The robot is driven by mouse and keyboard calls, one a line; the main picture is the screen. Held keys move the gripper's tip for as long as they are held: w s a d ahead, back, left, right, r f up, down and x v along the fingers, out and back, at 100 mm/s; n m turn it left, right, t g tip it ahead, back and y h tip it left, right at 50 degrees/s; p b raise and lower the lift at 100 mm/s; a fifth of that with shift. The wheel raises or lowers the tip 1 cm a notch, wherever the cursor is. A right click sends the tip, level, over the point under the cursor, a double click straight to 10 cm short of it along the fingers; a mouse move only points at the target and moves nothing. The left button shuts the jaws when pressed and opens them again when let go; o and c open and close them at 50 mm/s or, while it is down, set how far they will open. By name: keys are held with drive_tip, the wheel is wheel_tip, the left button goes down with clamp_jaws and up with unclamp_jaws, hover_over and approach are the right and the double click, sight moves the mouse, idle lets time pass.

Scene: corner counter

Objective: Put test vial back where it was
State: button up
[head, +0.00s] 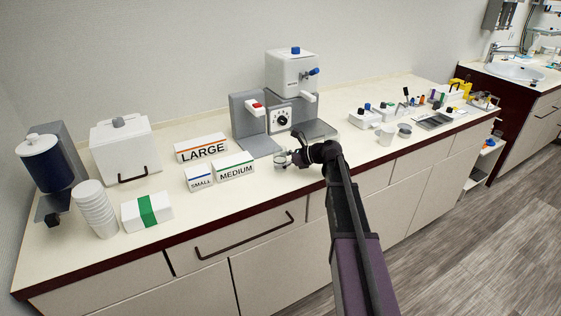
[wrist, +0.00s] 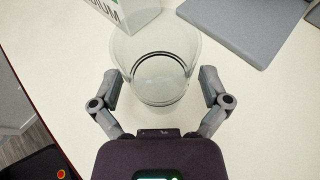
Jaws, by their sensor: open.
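My gripper (head: 293,158) is over the front of the counter, below the white dispenser machine. In the wrist view my gripper (wrist: 158,85) is open, with one finger on each side of a clear glass vessel (wrist: 153,50). Gaps show between the fingers and the glass. The vessel looks empty and appears to stand upright on the counter; it also shows in the head view (head: 280,164), small and partly covered by my gripper. I cannot tell whether this wide vessel is the test vial. No other vial is clearly seen.
Boxes marked LARGE (head: 201,148), SMALL (head: 199,179) and MEDIUM (head: 234,171) stand left of the gripper. The dispenser machine (head: 291,75) is behind it. Small cups (head: 404,131) and several little devices are to the right. Stacked cups (head: 95,208) stand far left.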

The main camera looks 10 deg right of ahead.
drive_tip(key=shift+r, duration=0.2)
drive_tip(key=p+v, duration=0.5)
drive_tip(key=v, duration=0.7)
idle(0.5)
